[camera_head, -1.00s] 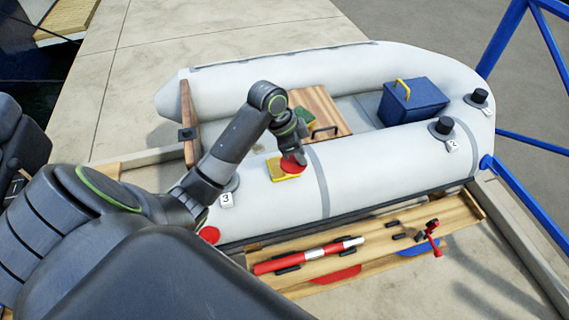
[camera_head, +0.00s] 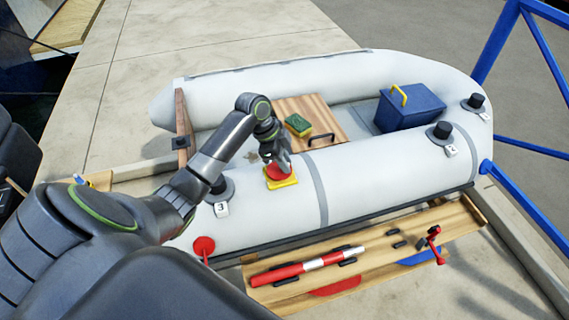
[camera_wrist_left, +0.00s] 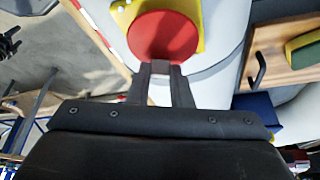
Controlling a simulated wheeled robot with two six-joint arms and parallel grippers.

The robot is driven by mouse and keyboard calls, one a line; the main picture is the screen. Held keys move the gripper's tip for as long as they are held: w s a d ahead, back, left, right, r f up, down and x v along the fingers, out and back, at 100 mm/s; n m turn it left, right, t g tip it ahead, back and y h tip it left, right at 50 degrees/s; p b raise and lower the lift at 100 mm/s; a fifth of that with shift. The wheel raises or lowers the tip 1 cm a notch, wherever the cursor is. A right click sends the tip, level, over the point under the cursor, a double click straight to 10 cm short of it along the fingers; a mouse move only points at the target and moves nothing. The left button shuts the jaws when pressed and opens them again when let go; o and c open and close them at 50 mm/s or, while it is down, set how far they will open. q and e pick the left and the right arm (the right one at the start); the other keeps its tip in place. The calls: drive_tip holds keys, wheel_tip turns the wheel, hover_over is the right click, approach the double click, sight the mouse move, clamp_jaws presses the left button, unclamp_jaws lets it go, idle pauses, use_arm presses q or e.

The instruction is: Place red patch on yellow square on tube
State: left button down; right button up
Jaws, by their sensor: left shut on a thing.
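The red patch (camera_head: 279,171) is a round disc over the yellow square (camera_head: 283,184) on the near tube (camera_head: 350,180) of the white inflatable boat. My left gripper (camera_head: 281,161) points down at it, shut on the patch's edge. In the left wrist view the patch (camera_wrist_left: 163,37) is at the fingertips (camera_wrist_left: 161,70) and covers part of the yellow square (camera_wrist_left: 124,14), which shows at its upper left. I cannot tell whether the patch touches the tube. My right gripper is not in view.
Numbered black valves (camera_head: 440,131) stand along the tube. A blue box (camera_head: 410,105) and a green sponge (camera_head: 298,125) are inside the boat. A wooden board (camera_head: 380,268) with a red-and-white pump lies in front. Blue railing (camera_head: 530,146) is at right.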

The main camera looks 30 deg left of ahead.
sight(269, 169)
use_arm(q)
drive_tip(key=shift+f, duration=0.65)
drive_tip(key=c, duration=1.3)
unclamp_jaws()
drive_tip(key=v, duration=1.2)
drive_tip(key=shift+r, duration=0.1)
drive_tip(key=shift+s, duration=0.1)
